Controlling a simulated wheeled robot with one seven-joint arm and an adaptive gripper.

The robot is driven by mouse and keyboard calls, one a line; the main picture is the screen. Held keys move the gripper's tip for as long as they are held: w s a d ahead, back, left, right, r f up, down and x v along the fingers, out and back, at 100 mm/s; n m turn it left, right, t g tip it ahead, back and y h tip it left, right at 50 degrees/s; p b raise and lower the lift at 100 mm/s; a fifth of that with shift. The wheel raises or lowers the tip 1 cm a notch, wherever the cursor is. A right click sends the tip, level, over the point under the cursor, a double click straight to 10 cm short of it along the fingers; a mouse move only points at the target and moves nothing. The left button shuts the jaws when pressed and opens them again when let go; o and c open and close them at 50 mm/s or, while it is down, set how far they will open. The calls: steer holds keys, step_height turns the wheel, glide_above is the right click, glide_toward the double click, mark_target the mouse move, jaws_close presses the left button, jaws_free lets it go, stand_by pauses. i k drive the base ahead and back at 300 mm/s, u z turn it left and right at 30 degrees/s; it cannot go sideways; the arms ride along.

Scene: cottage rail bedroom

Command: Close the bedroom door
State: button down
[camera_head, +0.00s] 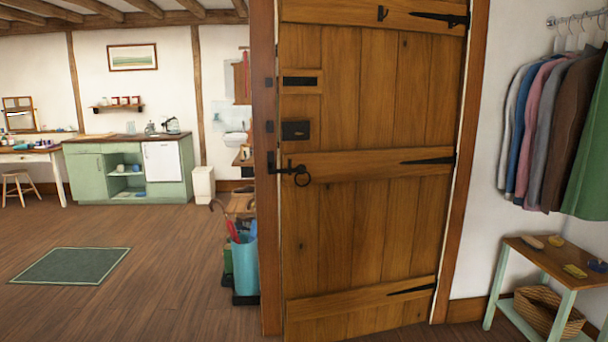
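The bedroom door (365,220) is a brown plank door that fills the middle of the head view. Its black strap hinges (428,160) are on the right. My gripper is not in view.
A teal bin with umbrellas (244,264) stands left of the frame. To the right are a small bench (548,262) with a basket (545,310) and hanging clothes (550,130). Open wooden floor with a green mat (70,266) lies left, before a green kitchen unit (88,178).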

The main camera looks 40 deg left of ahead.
mark_target(360, 241)
steer(key=u, duration=0.75)
steer(key=i, duration=1.15)
steer(key=u, duration=0.6)
